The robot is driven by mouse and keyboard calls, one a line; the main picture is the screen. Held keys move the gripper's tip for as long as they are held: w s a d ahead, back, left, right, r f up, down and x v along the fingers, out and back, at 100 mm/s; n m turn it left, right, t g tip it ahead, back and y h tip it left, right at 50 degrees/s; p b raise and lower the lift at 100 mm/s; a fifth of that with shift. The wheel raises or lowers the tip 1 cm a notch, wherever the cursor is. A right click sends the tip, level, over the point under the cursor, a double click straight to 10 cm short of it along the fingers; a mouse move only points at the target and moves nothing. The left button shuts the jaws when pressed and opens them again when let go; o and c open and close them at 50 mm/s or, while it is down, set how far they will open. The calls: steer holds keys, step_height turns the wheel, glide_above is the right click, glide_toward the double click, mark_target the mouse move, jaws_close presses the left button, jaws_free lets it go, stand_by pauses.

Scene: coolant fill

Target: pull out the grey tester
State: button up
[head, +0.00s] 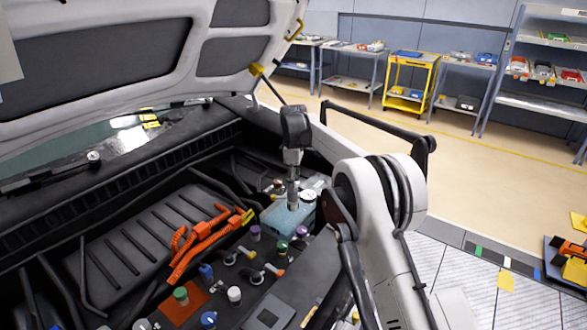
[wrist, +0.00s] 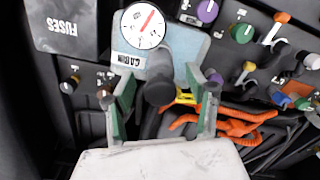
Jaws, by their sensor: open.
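The grey tester (wrist: 158,88) shows in the wrist view as a dark grey upright post with a round end. My gripper (wrist: 160,76) is open, with one green-padded finger on each side of the post. I cannot tell whether either finger touches it. In the head view, my gripper (head: 293,203) points down over the pale blue block (head: 275,220), and the tester is hidden there.
An orange cable bundle (head: 205,240) lies left of the block. Several coloured caps, one purple (head: 255,233) and one green (head: 281,247), stand close in front. A black fuse box (wrist: 63,25) is at upper left in the wrist view. The raised hood (head: 100,60) hangs above.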

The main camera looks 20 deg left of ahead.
mark_target(302, 195)
steer(key=shift+f, duration=1.4)
jaws_close()
steer(key=c, duration=0.6)
jaws_free()
steer(key=c, duration=0.4)
steer(key=shift+o, duration=0.2)
steer(key=shift+n+b, duration=0.3)
steer(key=shift+n, duration=0.4)
steer(key=shift+n+b, duration=0.3)
steer(key=shift+n, duration=0.4)
steer(key=shift+n+b, duration=0.3)
steer(key=shift+n, duration=0.2)
